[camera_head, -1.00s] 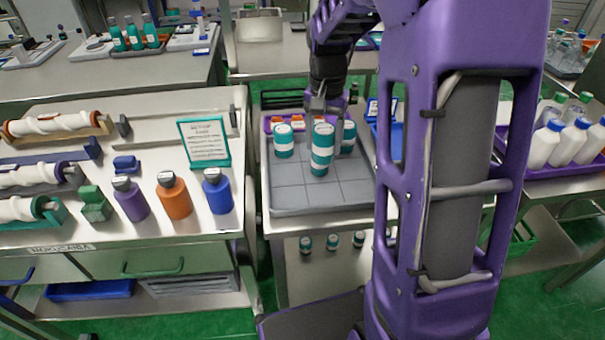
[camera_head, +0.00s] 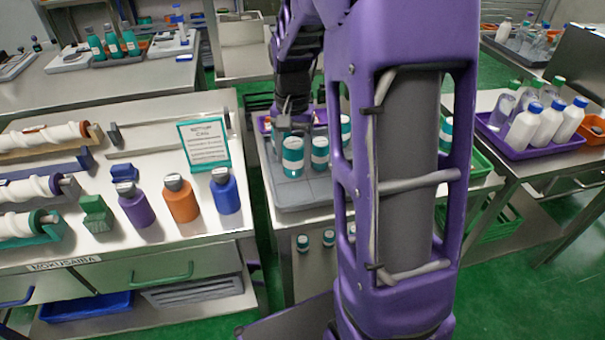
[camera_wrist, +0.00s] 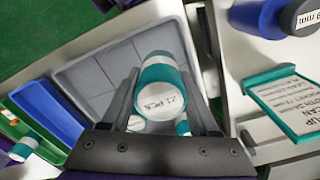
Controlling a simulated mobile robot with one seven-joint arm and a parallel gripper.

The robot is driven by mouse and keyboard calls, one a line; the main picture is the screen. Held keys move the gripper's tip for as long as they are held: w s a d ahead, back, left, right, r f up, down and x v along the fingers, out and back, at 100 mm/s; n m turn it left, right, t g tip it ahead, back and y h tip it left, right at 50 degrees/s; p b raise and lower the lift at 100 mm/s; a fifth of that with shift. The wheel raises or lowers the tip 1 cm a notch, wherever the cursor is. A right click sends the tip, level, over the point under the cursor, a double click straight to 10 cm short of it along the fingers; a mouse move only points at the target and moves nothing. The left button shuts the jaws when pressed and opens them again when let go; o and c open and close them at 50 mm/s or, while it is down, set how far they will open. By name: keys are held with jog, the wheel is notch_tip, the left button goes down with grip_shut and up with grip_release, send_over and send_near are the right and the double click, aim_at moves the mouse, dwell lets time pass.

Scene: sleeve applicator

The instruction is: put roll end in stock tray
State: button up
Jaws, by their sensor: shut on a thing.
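My gripper (camera_head: 291,122) is shut on a teal-and-white roll (camera_head: 292,157), apparently the roll end. In the wrist view the roll (camera_wrist: 160,72) sits between my two fingers (camera_wrist: 155,92), with a white label reading "21 PCS". The grey stock tray (camera_wrist: 98,90) has a grid floor and low walls; it also shows in the head view (camera_head: 305,195). The held roll is over the tray; whether its base touches the floor I cannot tell. Another teal-and-white roll (camera_head: 320,153) stands just to its right in the tray, and a further one (camera_head: 345,130) is partly hidden by my arm.
Left of the tray is a bench with purple (camera_head: 134,205), orange (camera_head: 180,198) and blue (camera_head: 225,191) bottles and a teal-framed card (camera_head: 204,145). A blue bin (camera_wrist: 48,108) lies beside the tray. A purple tray (camera_head: 515,145) of white bottles stands right.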

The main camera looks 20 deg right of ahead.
aim_at(293, 141)
notch_tip(293, 141, down, 8)
jog(key=shift+r+b, duration=0.25)
jog(key=shift+b, duration=0.2)
jog(key=shift+f, duration=0.15)
jog(key=o, duration=1.4)
notch_tip(293, 141, up, 12)
jog(key=shift+r+p, duration=0.2)
jog(key=shift+p, duration=0.7)
jog(key=shift+w, duration=0.1)
